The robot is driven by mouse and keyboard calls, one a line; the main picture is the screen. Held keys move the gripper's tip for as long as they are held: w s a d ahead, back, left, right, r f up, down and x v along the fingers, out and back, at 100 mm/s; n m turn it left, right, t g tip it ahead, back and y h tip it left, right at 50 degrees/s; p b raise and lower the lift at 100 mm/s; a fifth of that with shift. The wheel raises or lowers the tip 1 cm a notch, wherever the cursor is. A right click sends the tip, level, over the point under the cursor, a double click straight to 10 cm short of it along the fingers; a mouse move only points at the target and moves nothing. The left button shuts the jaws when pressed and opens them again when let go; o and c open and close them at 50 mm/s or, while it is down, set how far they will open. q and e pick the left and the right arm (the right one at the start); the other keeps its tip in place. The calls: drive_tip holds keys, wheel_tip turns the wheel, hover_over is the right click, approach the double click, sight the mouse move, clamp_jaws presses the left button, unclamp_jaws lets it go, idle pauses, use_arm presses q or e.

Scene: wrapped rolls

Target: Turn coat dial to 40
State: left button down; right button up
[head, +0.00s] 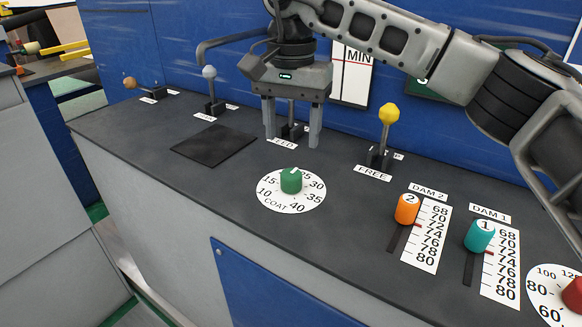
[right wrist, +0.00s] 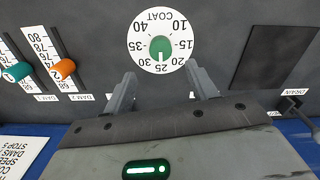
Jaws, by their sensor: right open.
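The coat dial has a green knob (head: 291,181) on a round white scale plate (head: 272,202) marked from 10 to 40. In the right wrist view the knob (right wrist: 160,46) has a white mark at about 25. The 40 (right wrist: 138,28) is printed on the scale's upper left there. My right gripper (head: 292,138) is open and empty, its fingers pointing down beyond the dial, towards the blue wall. In the right wrist view its fingertips (right wrist: 162,78) are apart, just below the scale plate, and do not touch the knob. My left gripper is not in view.
A yellow-topped FREE lever (head: 388,115) stands right of my gripper; another lever is partly hidden behind it. Orange DAM 2 (head: 407,208) and teal DAM 1 (head: 479,236) sliders are to the right. A flat black square (head: 214,145) lies left. The panel around the dial is clear.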

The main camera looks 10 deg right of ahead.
sight(292, 174)
wheel_tip(292, 174, down, 8)
drive_tip(key=shift+c, duration=0.3)
drive_tip(key=c, duration=0.9)
